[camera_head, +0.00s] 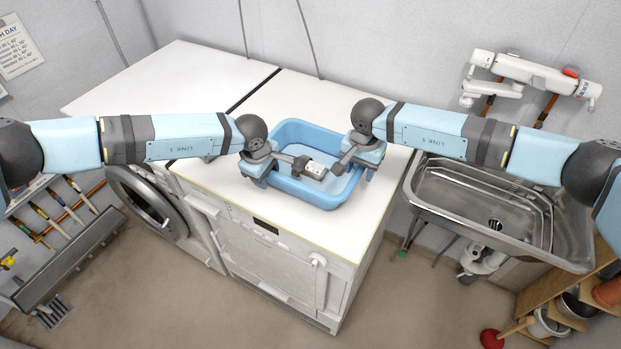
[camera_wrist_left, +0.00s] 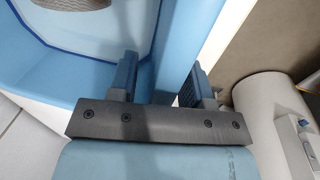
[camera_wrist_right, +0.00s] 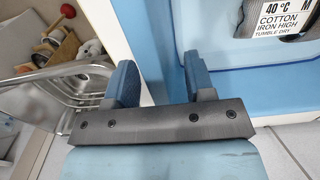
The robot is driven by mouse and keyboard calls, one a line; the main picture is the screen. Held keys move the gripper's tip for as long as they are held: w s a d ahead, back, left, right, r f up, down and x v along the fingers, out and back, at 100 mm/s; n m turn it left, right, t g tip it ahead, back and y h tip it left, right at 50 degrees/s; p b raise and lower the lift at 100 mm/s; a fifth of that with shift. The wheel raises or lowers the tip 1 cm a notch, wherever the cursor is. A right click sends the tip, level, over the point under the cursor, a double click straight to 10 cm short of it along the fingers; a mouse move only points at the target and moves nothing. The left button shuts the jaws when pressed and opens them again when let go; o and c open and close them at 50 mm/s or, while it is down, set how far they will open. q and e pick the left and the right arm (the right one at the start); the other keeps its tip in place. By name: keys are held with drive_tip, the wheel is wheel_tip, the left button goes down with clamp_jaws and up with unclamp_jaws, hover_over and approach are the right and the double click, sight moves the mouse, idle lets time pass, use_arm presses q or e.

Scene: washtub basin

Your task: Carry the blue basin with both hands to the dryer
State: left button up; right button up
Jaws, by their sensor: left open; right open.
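The blue basin (camera_head: 322,194) stands upright on the white top of the right-hand machine (camera_head: 350,228). My left gripper (camera_head: 258,181) is at the basin's left side. In the left wrist view its open fingers (camera_wrist_left: 160,82) straddle the basin wall (camera_wrist_left: 185,45). My right gripper (camera_head: 367,172) is at the right side. In the right wrist view its open fingers (camera_wrist_right: 161,82) straddle the opposite wall (camera_wrist_right: 162,35). I cannot tell which machine is the dryer.
A machine with a round door (camera_head: 147,200) stands to the left, its white top (camera_head: 150,80) mostly clear. A steel sink (camera_head: 480,205) is on the right, under a wall tap (camera_head: 535,75). A plunger (camera_head: 492,338) and buckets sit at the lower right.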

drive_tip(key=shift+r, duration=0.2)
use_arm(q)
wheel_tip(320, 180, up, 12)
drive_tip(key=s+a, duration=0.1)
drive_tip(key=shift+s+f, duration=0.25)
drive_tip(key=shift+s, duration=0.15)
use_arm(e)
wheel_tip(320, 180, up, 12)
drive_tip(key=shift+f, duration=0.15)
